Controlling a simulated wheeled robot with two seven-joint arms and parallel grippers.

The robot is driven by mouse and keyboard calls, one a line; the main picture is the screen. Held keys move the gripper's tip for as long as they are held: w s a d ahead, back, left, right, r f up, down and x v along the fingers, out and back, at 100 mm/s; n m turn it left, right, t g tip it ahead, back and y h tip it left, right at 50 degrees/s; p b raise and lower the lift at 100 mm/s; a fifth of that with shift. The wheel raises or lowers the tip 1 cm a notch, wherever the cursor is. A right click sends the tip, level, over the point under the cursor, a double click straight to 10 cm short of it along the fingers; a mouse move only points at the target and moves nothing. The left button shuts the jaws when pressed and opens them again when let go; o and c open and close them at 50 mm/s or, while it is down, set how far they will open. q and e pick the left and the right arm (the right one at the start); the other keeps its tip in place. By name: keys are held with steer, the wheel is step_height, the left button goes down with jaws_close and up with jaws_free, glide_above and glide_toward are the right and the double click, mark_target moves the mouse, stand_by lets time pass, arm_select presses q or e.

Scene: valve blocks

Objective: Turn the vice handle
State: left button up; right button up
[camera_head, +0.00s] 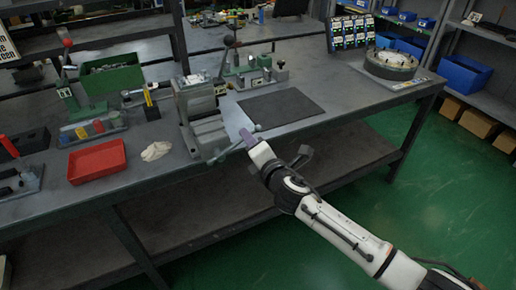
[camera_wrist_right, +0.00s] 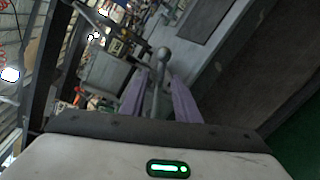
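The grey bench vice (camera_head: 203,112) stands at the front edge of the workbench. Its handle (camera_head: 232,147) is a thin slanted bar with ball ends, on the vice's front side. My right gripper (camera_head: 249,138), with purple fingers, is at the handle's upper right end. In the right wrist view, the handle's ball end (camera_wrist_right: 164,54) and bar lie between my two spread fingers (camera_wrist_right: 160,97). There appears to be a gap beside the bar, so the fingers look open around it. My left gripper is not in view.
A red tray (camera_head: 97,161) and a white cloth (camera_head: 156,151) lie left of the vice. A dark mat (camera_head: 281,108) lies to its right. A lower shelf (camera_head: 190,235) runs beneath the bench. Green floor (camera_head: 440,200) is open at the right.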

steer(key=v, duration=0.7)
steer(key=shift+s+p, duration=0.2)
steer(key=shift+p, duration=0.1)
steer(key=shift+r, duration=0.1)
steer(key=s+d+f+m+g+h, duration=0.1)
steer(key=s+d+f+m, duration=0.3)
steer(key=s+f+m, duration=0.4)
steer(key=s+d+f+m+g+h, duration=0.1)
steer(key=s+d+f+m+g, duration=0.2)
steer(key=s, duration=1)
steer(key=s+d+f+m+g+h, duration=0.1)
steer(key=s+d+f+m+g, duration=0.1)
steer(key=s+d+f+m, duration=0.5)
steer(key=s+f+m, duration=0.4)
steer(key=f+m, duration=0.2)
steer(key=m, duration=0.1)
steer(key=shift+d+f, duration=0.2)
steer(key=shift+f, duration=0.1)
